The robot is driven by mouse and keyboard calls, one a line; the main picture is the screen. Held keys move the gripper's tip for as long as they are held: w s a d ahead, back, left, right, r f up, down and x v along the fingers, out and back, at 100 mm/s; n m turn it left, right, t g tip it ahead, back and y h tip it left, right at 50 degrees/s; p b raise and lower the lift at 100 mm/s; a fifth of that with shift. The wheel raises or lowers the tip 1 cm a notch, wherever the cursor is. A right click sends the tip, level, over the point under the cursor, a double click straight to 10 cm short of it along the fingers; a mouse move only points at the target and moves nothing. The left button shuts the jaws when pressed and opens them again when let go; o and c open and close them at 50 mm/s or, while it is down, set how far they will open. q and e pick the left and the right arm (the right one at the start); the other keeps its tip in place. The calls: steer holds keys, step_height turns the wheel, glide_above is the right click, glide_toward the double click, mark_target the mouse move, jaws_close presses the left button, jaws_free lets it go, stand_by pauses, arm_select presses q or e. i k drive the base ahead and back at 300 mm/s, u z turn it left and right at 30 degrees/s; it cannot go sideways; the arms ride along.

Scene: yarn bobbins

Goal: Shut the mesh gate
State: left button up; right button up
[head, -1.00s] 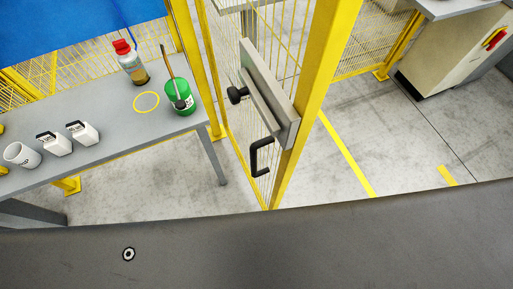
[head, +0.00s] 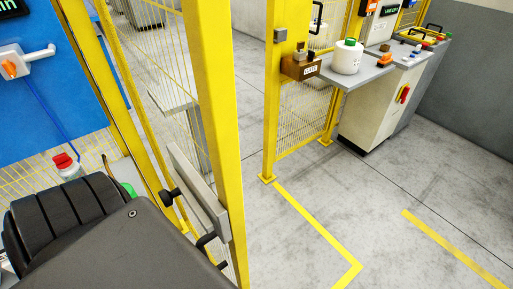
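The mesh gate (head: 213,110) stands open, its yellow edge frame upright at centre left. A grey latch plate (head: 197,188) with a black knob (head: 170,198) is on it, and a black pull handle (head: 207,240) sits below, partly hidden. The yellow gate post (head: 282,80) stands to the right and farther back, with a brown latch box (head: 300,67) on it. A wide gap of floor separates the gate's edge from this post. Neither of my grippers is in view.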

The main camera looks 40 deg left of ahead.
mark_target(207, 24)
steer(key=z, duration=0.7)
steer(key=k, duration=2)
steer(key=u, duration=2.1)
